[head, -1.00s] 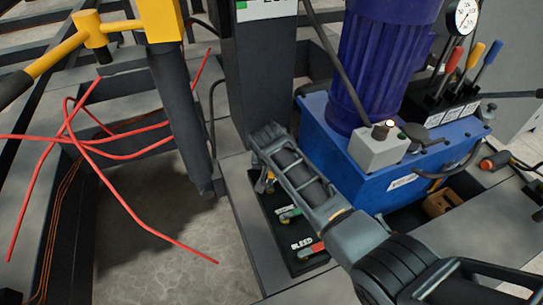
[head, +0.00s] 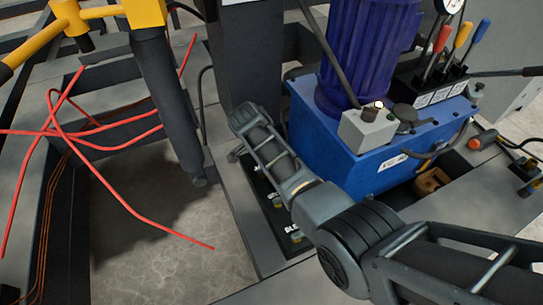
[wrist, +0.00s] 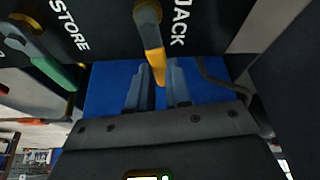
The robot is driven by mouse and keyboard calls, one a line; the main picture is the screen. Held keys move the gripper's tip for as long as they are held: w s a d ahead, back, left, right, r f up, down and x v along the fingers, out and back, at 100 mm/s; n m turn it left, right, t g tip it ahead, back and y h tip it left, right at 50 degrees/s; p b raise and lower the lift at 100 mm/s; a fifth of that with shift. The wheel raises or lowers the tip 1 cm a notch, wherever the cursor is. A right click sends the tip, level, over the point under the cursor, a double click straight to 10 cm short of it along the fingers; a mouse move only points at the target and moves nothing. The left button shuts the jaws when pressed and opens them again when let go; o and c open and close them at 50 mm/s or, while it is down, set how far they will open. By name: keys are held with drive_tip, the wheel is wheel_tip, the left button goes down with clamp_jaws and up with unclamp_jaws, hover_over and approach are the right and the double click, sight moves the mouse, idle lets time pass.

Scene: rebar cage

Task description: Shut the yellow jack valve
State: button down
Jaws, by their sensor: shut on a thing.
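The yellow jack valve handle (wrist: 154,55) hangs from a brass stem beside the JACK lettering in the wrist view. It points down the picture, tilted slightly right, with its tip between my fingers. My gripper (wrist: 159,88) is shut on that yellow handle, one grey finger on each side. In the head view my arm covers the yellow valve and my fingers, so neither shows there. The black valve panel (head: 271,212) shows only in part beside my arm, with cut-off lettering.
A green handle (wrist: 52,70) sits by the STORE lettering, left of the jack valve. A blue power unit (head: 365,165) with a grey box (head: 366,130) stands close right of my arm. A dark post (head: 240,60) rises behind. Red bars (head: 120,190) cross at left.

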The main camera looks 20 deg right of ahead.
drive_tip(key=shift+s+m+g, duration=0.4)
drive_tip(key=shift+m, duration=0.6)
drive_tip(key=c, duration=1)
unclamp_jaws()
drive_tip(key=shift+c, duration=0.2)
drive_tip(key=shift+p+v, duration=1.3)
drive_tip(key=shift+v, duration=2.6)
drive_tip(key=shift+r, duration=0.1)
